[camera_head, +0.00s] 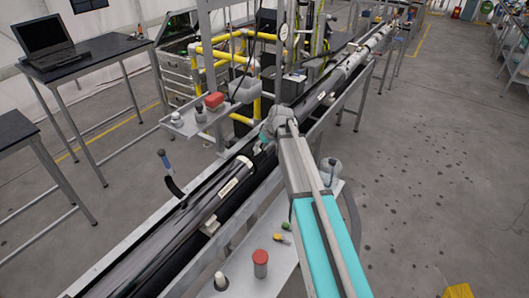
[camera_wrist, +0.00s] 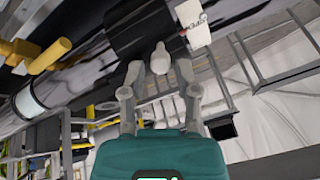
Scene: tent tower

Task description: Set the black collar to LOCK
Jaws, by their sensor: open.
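The black collar (camera_wrist: 135,30) shows as a dark cylindrical band around a grey tube at the top of the wrist view. A white label (camera_wrist: 196,28) is beside its right end, its lettering tilted and too small to read surely. A pale rounded knob (camera_wrist: 160,58) stands out below the collar. My gripper (camera_wrist: 159,72) is open, its two fingertips on either side of this knob; I cannot tell whether they touch it. In the head view my gripper (camera_head: 272,132) is over the long tube line, and my arm hides the collar there.
A long tube (camera_head: 185,215) runs diagonally along a rail. A shelf (camera_head: 270,285) in front bears a red-topped cylinder (camera_head: 260,263). Yellow pipes (camera_head: 215,55) stand behind the rail.

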